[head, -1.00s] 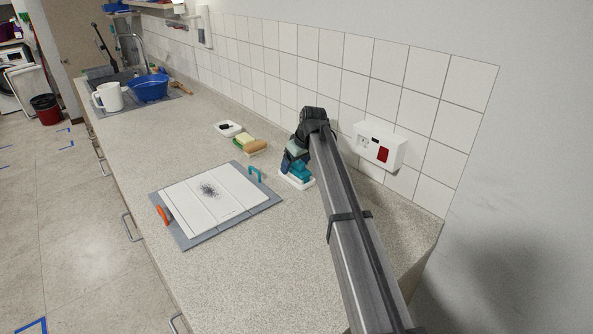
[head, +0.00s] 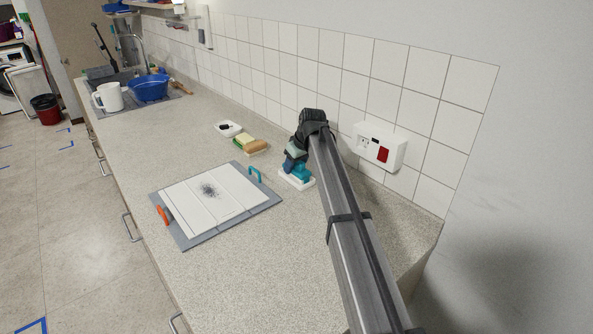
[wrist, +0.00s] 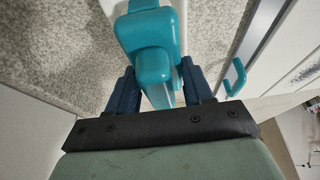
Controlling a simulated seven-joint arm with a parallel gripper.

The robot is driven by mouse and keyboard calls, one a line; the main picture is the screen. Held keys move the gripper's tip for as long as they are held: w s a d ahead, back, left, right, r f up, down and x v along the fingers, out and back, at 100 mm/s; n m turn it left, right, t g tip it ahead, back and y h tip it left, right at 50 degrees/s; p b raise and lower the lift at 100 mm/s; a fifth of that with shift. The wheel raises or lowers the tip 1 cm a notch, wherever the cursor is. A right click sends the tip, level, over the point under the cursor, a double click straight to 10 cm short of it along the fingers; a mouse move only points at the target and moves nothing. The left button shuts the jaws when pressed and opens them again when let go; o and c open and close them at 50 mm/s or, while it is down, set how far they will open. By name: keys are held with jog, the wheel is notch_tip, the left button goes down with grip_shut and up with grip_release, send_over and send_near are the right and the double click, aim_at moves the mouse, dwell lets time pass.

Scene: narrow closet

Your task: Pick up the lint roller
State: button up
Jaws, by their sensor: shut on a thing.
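The teal lint roller (wrist: 152,38) is between the two dark blue fingers of my gripper (wrist: 160,75) in the wrist view. The fingers are shut on its narrower part, with the wider teal block beyond them. In the head view the teal roller (head: 301,172) shows just below my gripper (head: 292,162), at a small white tray (head: 297,183) on the counter. I cannot tell whether the roller still touches the tray. My gripper and arm hide part of it.
Sponges or brushes (head: 250,145) and a small white dish (head: 228,129) lie behind. A white socket box (head: 379,147) juts from the tiled wall.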

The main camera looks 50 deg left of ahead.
notch_tip(320, 180, up, 10)
dwell(0.7)
